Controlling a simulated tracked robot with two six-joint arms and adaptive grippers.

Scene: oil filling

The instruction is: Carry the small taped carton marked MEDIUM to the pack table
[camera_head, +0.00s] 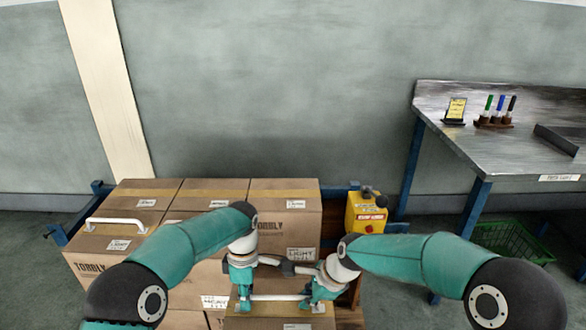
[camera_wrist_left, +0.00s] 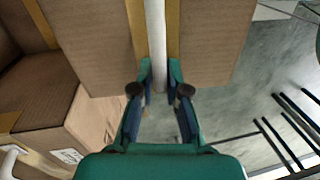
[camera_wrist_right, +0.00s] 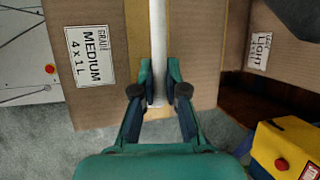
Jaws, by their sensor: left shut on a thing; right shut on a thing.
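The small brown taped carton shows at the bottom middle of the head view (camera_head: 262,324). Its label, "GRADE MEDIUM 4 x 1L", reads in the right wrist view (camera_wrist_right: 88,55). A white bar handle (camera_head: 275,297) runs along its taped top. My left gripper (camera_head: 243,300) is shut on the handle's left part. My right gripper (camera_head: 314,300) is shut on its right part. The carton's lower part is out of the head view. The pack table (camera_head: 490,150) stands at the right, apart from the carton, with a grey metal top and blue legs.
Several larger cartons (camera_head: 285,192) stand stacked behind and left, one with a white handle (camera_head: 115,221). A yellow box with a red button (camera_head: 366,214) is beside them. A sign (camera_head: 456,108), markers (camera_head: 497,110) and a dark tray (camera_head: 556,140) are on the table; its front middle is clear. A green crate (camera_head: 510,240) sits below.

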